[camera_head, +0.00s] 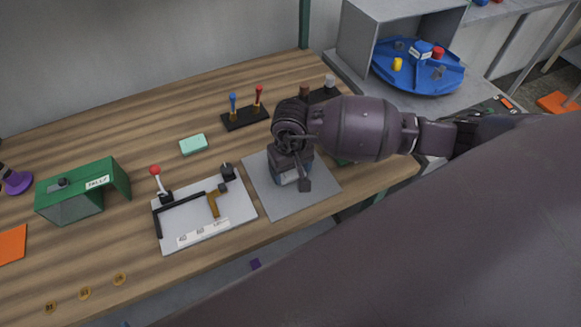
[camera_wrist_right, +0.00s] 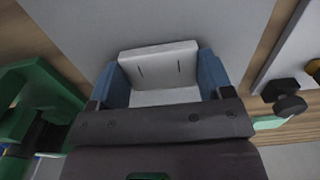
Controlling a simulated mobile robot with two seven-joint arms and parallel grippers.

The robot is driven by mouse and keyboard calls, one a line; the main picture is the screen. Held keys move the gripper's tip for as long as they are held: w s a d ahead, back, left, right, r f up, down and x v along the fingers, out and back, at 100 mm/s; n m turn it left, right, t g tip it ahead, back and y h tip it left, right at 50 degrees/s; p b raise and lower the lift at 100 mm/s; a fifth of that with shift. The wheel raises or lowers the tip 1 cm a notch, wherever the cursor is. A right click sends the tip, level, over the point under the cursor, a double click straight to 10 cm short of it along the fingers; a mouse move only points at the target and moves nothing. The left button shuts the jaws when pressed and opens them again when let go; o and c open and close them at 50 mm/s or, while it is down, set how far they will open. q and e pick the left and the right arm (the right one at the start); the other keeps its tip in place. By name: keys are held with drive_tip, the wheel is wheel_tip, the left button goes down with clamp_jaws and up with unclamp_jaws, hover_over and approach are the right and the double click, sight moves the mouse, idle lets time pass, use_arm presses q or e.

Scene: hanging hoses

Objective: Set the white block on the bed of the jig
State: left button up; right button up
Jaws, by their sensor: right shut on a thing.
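The white block (camera_wrist_right: 158,65) sits between the blue fingers of my right gripper (camera_wrist_right: 165,80) in the wrist view. The gripper is shut on it. In the head view my right gripper (camera_head: 291,178) points down over a grey mat (camera_head: 262,200), right of the jig, and mostly hides the block. Whether the block touches the mat is unclear. The jig is a light plate (camera_head: 237,208) with black rails (camera_head: 182,201), a brown piece (camera_head: 213,204), a red-knobbed lever (camera_head: 156,172) and a dark clamp (camera_head: 228,172). Its bed looks empty. My left gripper is out of view.
A green box (camera_head: 115,178) stands left of the jig. A mint block (camera_head: 193,145) and a black stand with blue and red pegs (camera_head: 245,118) lie behind. Several brass discs (camera_head: 85,293) lie near the front edge. A blue turntable (camera_head: 430,80) is at back right.

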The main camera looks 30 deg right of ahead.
drive_tip(key=shift+f, duration=0.1)
drive_tip(key=o, duration=0.9)
